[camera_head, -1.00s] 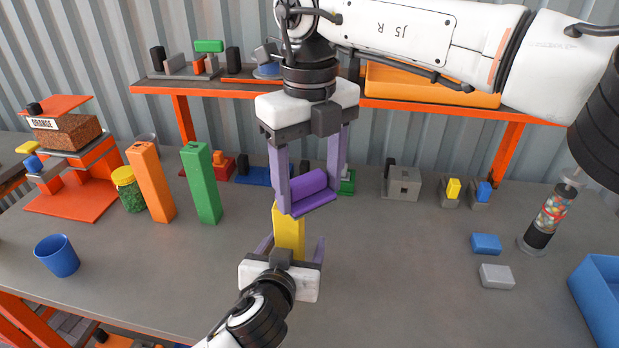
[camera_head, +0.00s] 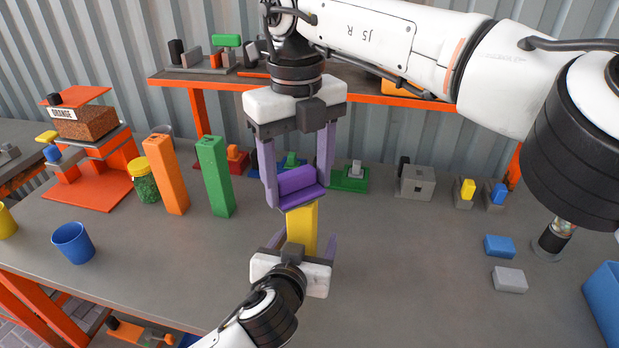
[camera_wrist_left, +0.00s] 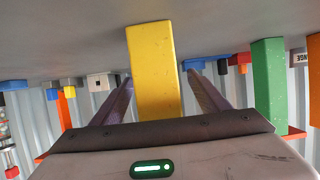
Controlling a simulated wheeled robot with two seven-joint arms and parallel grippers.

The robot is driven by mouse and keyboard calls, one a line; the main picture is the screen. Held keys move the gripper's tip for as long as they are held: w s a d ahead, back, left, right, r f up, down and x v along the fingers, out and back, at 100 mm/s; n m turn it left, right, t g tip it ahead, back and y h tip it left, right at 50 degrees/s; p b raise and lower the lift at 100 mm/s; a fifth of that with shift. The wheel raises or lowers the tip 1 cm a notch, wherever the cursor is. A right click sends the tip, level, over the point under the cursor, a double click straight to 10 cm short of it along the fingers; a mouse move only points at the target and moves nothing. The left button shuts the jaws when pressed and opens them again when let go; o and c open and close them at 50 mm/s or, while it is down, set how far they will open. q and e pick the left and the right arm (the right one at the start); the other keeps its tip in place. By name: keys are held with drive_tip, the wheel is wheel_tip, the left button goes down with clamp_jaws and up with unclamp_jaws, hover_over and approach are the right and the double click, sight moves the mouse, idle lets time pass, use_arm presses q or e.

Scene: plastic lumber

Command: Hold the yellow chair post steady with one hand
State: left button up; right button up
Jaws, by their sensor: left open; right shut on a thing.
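The yellow chair post (camera_head: 302,225) stands upright on the grey table. My left gripper (camera_head: 300,243) is around it with fingers open. In the left wrist view the post (camera_wrist_left: 154,70) rises between the two purple fingers (camera_wrist_left: 158,85), with a gap visible on the right side.
An orange post (camera_head: 166,175) and a green post (camera_head: 215,177) stand to the left, near a green jar with a yellow lid (camera_head: 143,182) and a blue cup (camera_head: 73,243). Blue (camera_head: 499,246) and grey (camera_head: 509,279) blocks lie right. The table between is clear.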

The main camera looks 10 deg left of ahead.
sight(325, 189)
drive_tip(key=shift+f, duration=0.2)
drive_tip(key=shift+s+d+f, duration=0.1)
drive_tip(key=shift+d+f, duration=0.05)
drive_tip(key=shift+d, duration=1.25)
drive_tip(key=shift+c, duration=0.7)
drive_tip(key=shift+s+d+f, duration=0.15)
drive_tip(key=shift+d, duration=0.5)
drive_tip(key=shift+c, duration=1.1)
wheel_tip(325, 189, up, 6)
drive_tip(key=shift+r, duration=0.2)
drive_tip(key=shift+w+a+r, duration=0.1)
drive_tip(key=shift+w, duration=0.1)
drive_tip(key=shift+r, duration=1.4)
